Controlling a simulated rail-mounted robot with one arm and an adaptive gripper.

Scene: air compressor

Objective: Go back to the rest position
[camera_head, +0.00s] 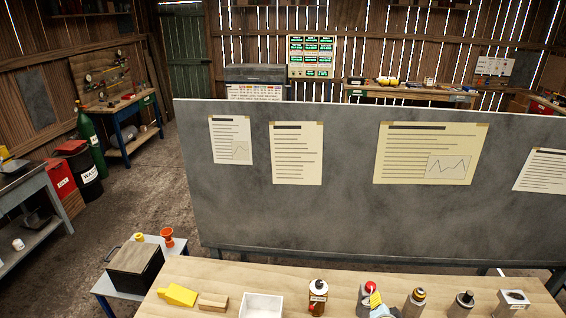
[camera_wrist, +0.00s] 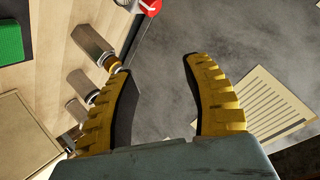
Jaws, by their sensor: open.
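My gripper (camera_wrist: 168,80) shows in the wrist view with its two yellow ribbed fingers wide apart. Nothing is between them. Behind the gap is the grey surface of the upright panel (camera_wrist: 190,30), with a paper sheet (camera_wrist: 265,108) to the right of the fingers. My gripper does not show in the head view.
A wooden bench (camera_head: 225,275) crosses the front, bearing a yellow wedge-shaped object (camera_head: 178,294), a white tray (camera_head: 262,304), a brown bottle (camera_head: 318,297) and several metal parts. A grey panel (camera_head: 350,215) stands behind it. A dark box (camera_head: 135,266) sits left.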

